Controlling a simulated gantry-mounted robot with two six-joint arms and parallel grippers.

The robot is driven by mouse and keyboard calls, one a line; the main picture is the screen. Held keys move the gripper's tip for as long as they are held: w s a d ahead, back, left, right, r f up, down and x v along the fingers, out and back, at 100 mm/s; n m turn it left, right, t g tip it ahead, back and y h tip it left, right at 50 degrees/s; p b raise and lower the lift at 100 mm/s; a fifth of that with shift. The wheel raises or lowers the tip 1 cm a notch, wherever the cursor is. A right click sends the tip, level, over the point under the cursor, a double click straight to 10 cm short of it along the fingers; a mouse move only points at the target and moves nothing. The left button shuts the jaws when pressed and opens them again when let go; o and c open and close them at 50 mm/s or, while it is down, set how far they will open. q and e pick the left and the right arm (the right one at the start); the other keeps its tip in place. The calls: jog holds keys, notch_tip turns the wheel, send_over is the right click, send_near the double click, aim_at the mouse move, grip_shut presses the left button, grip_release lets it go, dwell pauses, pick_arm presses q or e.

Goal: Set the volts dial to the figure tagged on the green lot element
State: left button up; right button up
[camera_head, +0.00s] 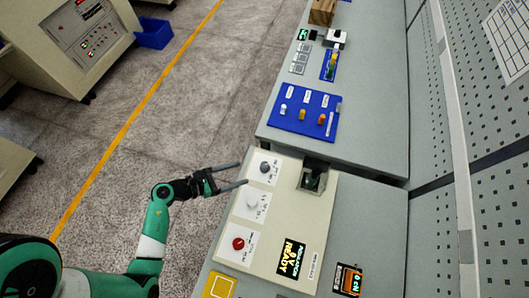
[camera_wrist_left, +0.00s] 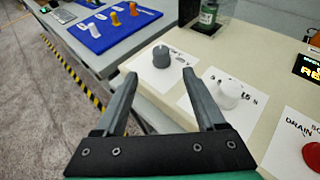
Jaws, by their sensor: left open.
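My left gripper (camera_head: 243,173) is open and empty, its two fingers pointing at the panel's edge beside the grey knob (camera_head: 264,168). In the left wrist view the grey knob (camera_wrist_left: 161,56) stands just beyond and between the fingertips, apart from them. A white knob (camera_head: 252,205) with a numbered scale sits nearer; it also shows in the wrist view (camera_wrist_left: 229,93). The small dial lettering is mostly unreadable, so I cannot tell which knob is volts. A dark-greenish element seems to sit in the clear fixture (camera_head: 313,180); no tag figure is readable. My right gripper is not in view.
A red drain knob (camera_head: 238,243) and a display reading ready (camera_head: 291,258) are on the same panel. A blue board (camera_head: 300,124) with white, yellow and orange pieces lies beyond. A yellow square (camera_head: 219,287) is near the front. Open floor lies left.

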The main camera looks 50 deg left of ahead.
aim_at(261, 167)
pick_arm(q)
jog(key=b+x, duration=0.2)
jog(key=x, duration=0.9)
jog(key=shift+w+d, duration=0.15)
jog(key=shift+w, duration=0.15)
jog(key=shift+c, duration=0.2)
grip_shut()
